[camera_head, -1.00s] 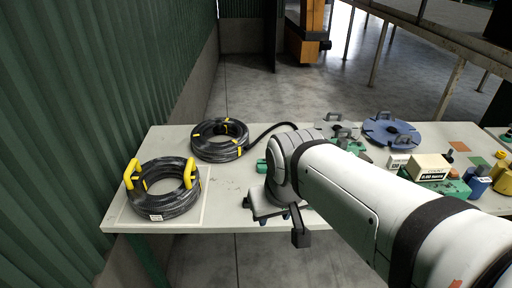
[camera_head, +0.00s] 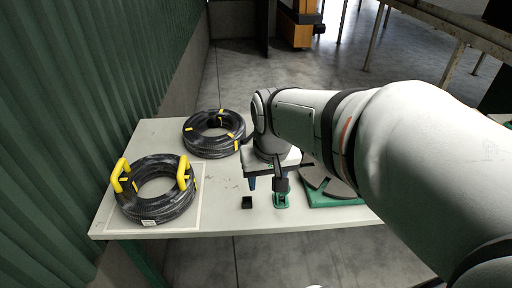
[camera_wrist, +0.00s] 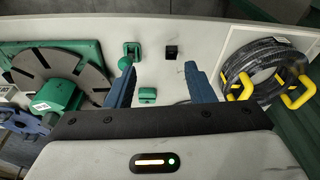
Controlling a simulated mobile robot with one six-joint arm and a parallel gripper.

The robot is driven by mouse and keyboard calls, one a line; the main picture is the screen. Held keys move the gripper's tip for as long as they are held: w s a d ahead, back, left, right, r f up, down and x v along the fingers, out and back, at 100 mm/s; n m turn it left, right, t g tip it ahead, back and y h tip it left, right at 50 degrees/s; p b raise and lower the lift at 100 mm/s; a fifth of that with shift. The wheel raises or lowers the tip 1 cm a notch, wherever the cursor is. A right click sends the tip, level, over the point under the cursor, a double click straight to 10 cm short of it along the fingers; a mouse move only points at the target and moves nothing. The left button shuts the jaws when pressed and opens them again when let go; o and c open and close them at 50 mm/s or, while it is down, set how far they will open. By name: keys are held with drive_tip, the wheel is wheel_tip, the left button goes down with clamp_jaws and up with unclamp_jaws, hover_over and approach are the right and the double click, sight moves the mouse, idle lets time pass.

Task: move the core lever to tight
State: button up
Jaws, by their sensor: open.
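A small green fitting with a round ball knob (camera_wrist: 125,63) stands on the table in the wrist view; it looks like a lever, but I read no marking on it. A green fitting (camera_head: 281,201) at the table's front edge in the head view looks like the same one. My gripper (camera_wrist: 158,68) is open and empty, pointing down over the table. Its left finger is close beside the ball knob; contact cannot be told. A green block (camera_wrist: 147,95) lies between the fingers. A grey slotted disc (camera_wrist: 88,75) on a green base (camera_wrist: 15,52) is at left.
A black hose coil with yellow straps (camera_head: 214,134) lies behind. Another with yellow handles (camera_head: 157,190) sits on a white square at left. A black block (camera_head: 247,202) lies near the front edge. My arm hides the table's right part.

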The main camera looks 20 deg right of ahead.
drive_tip(key=w+d+f+m, duration=0.1)
drive_tip(key=w+d+f, duration=0.1)
drive_tip(key=d+f, duration=0.1)
drive_tip(key=w+d+f+m+g+b, duration=0.1)
drive_tip(key=w+d+f, duration=0.1)
drive_tip(key=w+d, duration=0.1)
drive_tip(key=w+d+f+m+g+b, duration=0.1)
drive_tip(key=w+d+f, duration=0.1)
drive_tip(key=d+f, duration=0.1)
drive_tip(key=shift+w+f, duration=0.3)
drive_tip(key=shift+f, duration=0.05)
drive_tip(key=shift+m, duration=0.3)
wheel_tip(320, 180, down, 8)
drive_tip(key=shift+d+r, duration=0.1)
drive_tip(key=shift+r, duration=0.1)
clamp_jaws()
